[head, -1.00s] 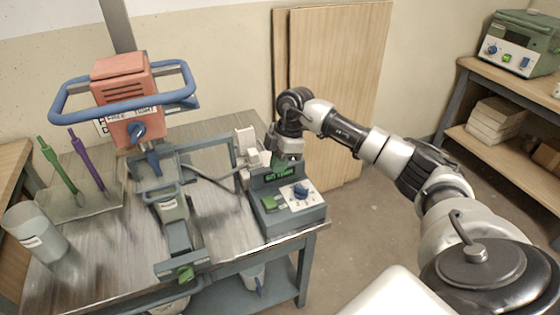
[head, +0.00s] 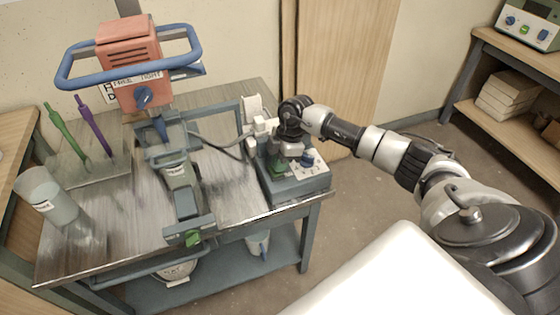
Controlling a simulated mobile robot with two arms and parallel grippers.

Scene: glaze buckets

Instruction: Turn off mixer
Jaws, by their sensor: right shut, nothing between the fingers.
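The mixer (head: 133,58) has an orange motor head with a blue loop handle and a blue knob, standing on a metal-topped bench. Its grey control box (head: 297,187) sits at the bench's right end, with a blue dial (head: 308,160) on a white panel. My right gripper (head: 281,163) is shut and empty, pointing down over the left part of the box's top. It hides the display and most of the green switch there; I cannot tell whether the fingertips touch the switch. My left gripper is out of view.
Shelves (head: 500,62) are at far right.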

